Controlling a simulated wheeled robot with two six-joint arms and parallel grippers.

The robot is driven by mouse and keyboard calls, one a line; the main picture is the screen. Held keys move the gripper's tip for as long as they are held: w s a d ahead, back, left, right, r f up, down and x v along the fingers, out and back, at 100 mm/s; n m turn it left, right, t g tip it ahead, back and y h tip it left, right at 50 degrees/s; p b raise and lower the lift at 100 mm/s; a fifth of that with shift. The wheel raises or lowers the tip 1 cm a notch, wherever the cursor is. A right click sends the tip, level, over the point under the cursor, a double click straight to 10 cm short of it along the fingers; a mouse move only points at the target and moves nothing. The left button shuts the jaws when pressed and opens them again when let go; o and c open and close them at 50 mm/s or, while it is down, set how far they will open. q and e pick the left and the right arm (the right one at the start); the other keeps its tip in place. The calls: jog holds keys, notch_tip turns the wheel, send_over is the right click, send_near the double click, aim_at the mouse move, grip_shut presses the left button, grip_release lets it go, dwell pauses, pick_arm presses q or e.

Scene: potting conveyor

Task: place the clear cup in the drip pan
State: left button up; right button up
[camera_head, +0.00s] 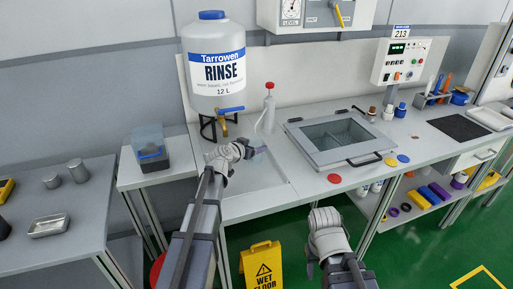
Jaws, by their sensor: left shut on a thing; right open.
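My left gripper (248,151) is shut on the clear cup (260,150), which shows only as a small pale see-through shape at the fingertips. The gripper and wrist hide part of it, and its tilt is hard to tell. The drip pan (262,188) is a shallow, pale, rimmed area on the counter below the rinse tank. The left gripper is over its back part; I cannot tell whether the cup touches it. My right gripper (325,214) is open in front of the counter's front edge, its fingers hard to make out.
The rinse tank (216,75) with a blue-handled tap (229,109) stands behind the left gripper. A white bottle with a red top (268,110) stands behind the pan. A lidded basin (340,140) is to the right. A yellow wet-floor sign (262,265) stands below.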

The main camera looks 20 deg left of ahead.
pick_arm(q)
jog(key=shift+d+f, duration=0.1)
jog(key=shift+f, duration=0.05)
jog(key=o, duration=1.2)
jog(key=shift+s+r, duration=0.25)
jog(key=shift+r, duration=0.15)
jog(key=p+v, duration=0.4)
jog(key=v, duration=0.7)
jog(key=shift+s+r+p, duration=0.1)
jog(key=shift+s+p, duration=0.05)
jog(key=shift+p, duration=0.15)
